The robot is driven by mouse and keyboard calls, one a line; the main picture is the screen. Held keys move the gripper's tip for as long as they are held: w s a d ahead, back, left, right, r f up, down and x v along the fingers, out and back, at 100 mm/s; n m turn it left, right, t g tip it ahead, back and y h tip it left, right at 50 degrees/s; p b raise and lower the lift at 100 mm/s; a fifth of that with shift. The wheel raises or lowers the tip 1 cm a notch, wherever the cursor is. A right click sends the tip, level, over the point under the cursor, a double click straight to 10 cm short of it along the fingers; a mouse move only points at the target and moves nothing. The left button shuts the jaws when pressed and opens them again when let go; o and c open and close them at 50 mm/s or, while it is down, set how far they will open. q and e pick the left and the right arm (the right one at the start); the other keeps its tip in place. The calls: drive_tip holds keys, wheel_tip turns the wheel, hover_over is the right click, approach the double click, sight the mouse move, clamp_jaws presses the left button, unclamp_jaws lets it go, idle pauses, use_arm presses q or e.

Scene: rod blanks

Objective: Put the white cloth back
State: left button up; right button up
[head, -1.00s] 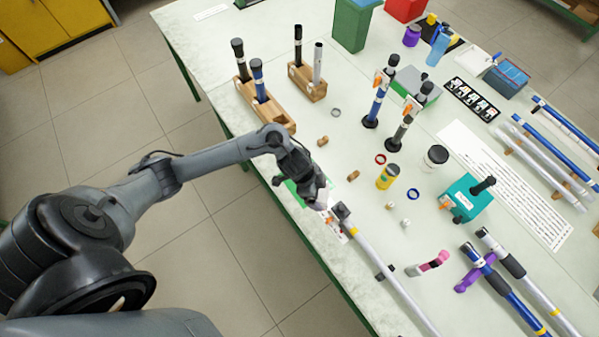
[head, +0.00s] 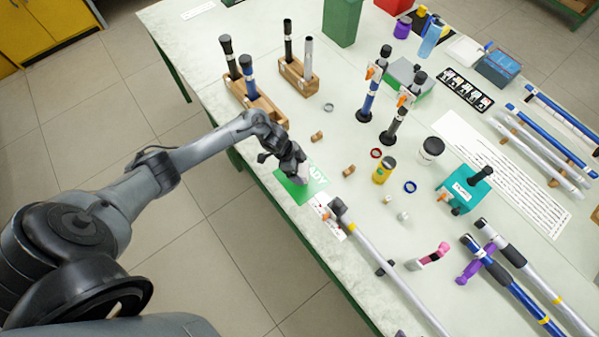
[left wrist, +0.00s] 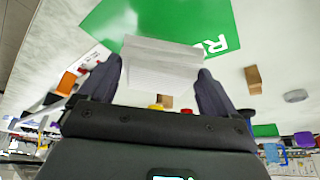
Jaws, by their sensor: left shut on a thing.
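The white cloth (left wrist: 160,66) shows as a pale, layered block between the two fingers in the left wrist view. My left gripper (left wrist: 158,82) is shut on it. In the head view my left gripper (head: 298,174) is over the green mat (head: 292,191) near the table's front edge, and hides most of the cloth. The green mat with white letters also shows beyond the cloth in the left wrist view (left wrist: 190,18). I cannot tell whether the cloth touches the mat. My right gripper is not in view.
A white card (head: 329,216) and a long grey rod (head: 385,262) lie right of the mat. Wooden holders with upright rods (head: 257,104) stand behind. Small wooden blocks (head: 317,137), a yellow jar (head: 383,170) and a teal box (head: 464,190) are farther right.

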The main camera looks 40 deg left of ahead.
sight(300, 173)
use_arm(q)
drive_tip(key=shift+f, duration=1.9)
drive_tip(key=shift+f+b, duration=0.2)
drive_tip(key=shift+b, duration=0.15)
drive_tip(key=o, duration=0.6)
drive_tip(key=shift+r, duration=0.1)
drive_tip(key=shift+r, duration=0.1)
